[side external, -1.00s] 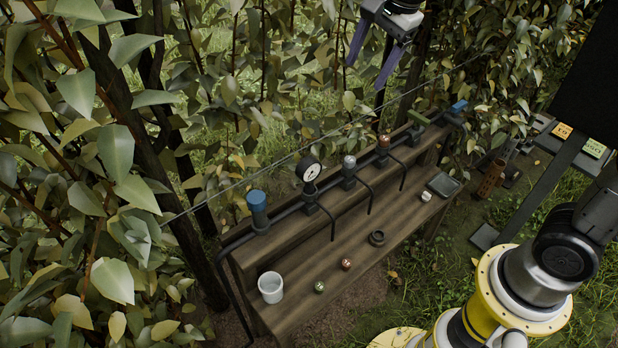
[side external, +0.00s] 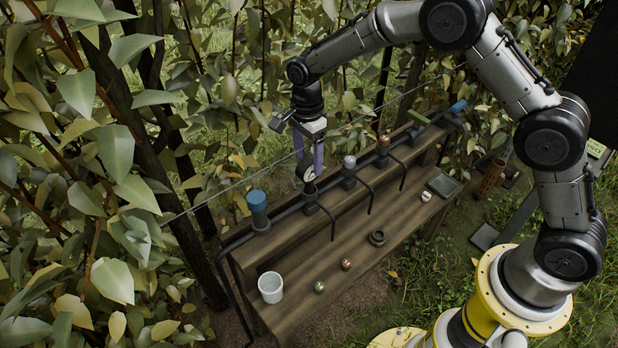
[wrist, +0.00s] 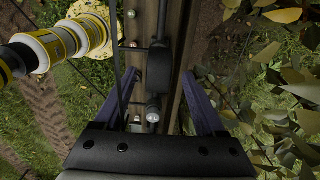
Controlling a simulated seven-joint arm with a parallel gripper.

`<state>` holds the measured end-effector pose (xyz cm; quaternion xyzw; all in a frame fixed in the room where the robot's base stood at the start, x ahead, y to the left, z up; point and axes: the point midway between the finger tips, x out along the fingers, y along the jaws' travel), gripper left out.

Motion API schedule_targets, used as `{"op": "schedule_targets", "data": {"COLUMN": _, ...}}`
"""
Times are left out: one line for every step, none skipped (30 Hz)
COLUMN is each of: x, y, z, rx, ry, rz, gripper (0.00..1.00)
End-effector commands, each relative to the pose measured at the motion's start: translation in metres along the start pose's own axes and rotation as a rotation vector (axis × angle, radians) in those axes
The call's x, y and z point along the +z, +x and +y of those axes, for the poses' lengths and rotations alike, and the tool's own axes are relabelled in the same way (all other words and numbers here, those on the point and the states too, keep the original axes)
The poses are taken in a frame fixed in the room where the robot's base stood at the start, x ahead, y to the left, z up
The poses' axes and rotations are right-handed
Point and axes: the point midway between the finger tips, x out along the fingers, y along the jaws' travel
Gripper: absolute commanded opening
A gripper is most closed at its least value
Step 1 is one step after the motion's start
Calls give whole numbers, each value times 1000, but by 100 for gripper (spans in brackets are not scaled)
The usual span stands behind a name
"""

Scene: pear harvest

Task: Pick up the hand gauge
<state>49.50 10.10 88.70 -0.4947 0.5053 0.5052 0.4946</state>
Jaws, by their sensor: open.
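A round gauge with a white dial and black rim (side external: 309,172) stands upright on the dark pipe along the bench's raised back. It appears to be the hand gauge. My gripper (side external: 309,162) points down over it, its two purple fingers on either side of it in the side view, partly covering it. In the wrist view the fingers are spread (wrist: 160,79), and the gauge (wrist: 158,66) shows as a dark shape between them, seen from above. I see no finger closed on it. I cannot tell exactly how low the fingertips reach along it.
Along the pipe stand a blue cap (side external: 257,208), a grey knob (side external: 349,163), a red fitting (side external: 382,143) and a green handle (side external: 419,117). A white cup (side external: 271,288), small balls, a dark ring (side external: 377,238) and a tray (side external: 443,185) lie on the lower shelf. A thin wire runs close behind.

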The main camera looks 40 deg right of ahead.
Motion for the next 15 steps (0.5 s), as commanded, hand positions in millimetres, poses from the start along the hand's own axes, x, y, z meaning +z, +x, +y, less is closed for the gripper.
{"op": "schedule_targets", "data": {"x": 0, "y": 9, "z": 1, "rx": 4, "ry": 0, "rz": 1, "gripper": 72}}
{"op": "schedule_targets", "data": {"x": 0, "y": 13, "z": 1, "rx": 4, "ry": 0, "rz": 1, "gripper": 72}}
{"op": "schedule_targets", "data": {"x": 0, "y": 17, "z": 0, "rx": 2, "ry": 0, "rz": 0, "gripper": 72}}
{"op": "schedule_targets", "data": {"x": 0, "y": 19, "z": 0, "rx": 1, "ry": 0, "rz": 0, "gripper": 72}}
{"op": "schedule_targets", "data": {"x": 0, "y": 21, "z": 0, "rx": 1, "ry": 0, "rz": 0, "gripper": 72}}
{"op": "schedule_targets", "data": {"x": 0, "y": 23, "z": 0, "rx": 1, "ry": 0, "rz": 0, "gripper": 72}}
{"op": "schedule_targets", "data": {"x": 0, "y": 24, "z": 0, "rx": 0, "ry": 0, "rz": 0, "gripper": 72}}
{"op": "schedule_targets", "data": {"x": 0, "y": 26, "z": 0, "rx": 0, "ry": 0, "rz": 0, "gripper": 72}}
{"op": "schedule_targets", "data": {"x": 0, "y": 29, "z": 0, "rx": 1, "ry": 0, "rz": 0, "gripper": 72}}
{"op": "schedule_targets", "data": {"x": 0, "y": 32, "z": 1, "rx": 2, "ry": 0, "rz": 0, "gripper": 72}}
{"op": "schedule_targets", "data": {"x": 0, "y": 35, "z": 1, "rx": 3, "ry": 0, "rz": 0, "gripper": 72}}
{"op": "schedule_targets", "data": {"x": 0, "y": 41, "z": 2, "rx": 3, "ry": 0, "rz": 1, "gripper": 72}}
{"op": "schedule_targets", "data": {"x": 0, "y": 46, "z": 2, "rx": 2, "ry": 0, "rz": 0, "gripper": 72}}
{"op": "schedule_targets", "data": {"x": 0, "y": 50, "z": 2, "rx": 3, "ry": 0, "rz": 1, "gripper": 72}}
{"op": "schedule_targets", "data": {"x": 0, "y": 56, "z": 3, "rx": 3, "ry": 0, "rz": 1, "gripper": 72}}
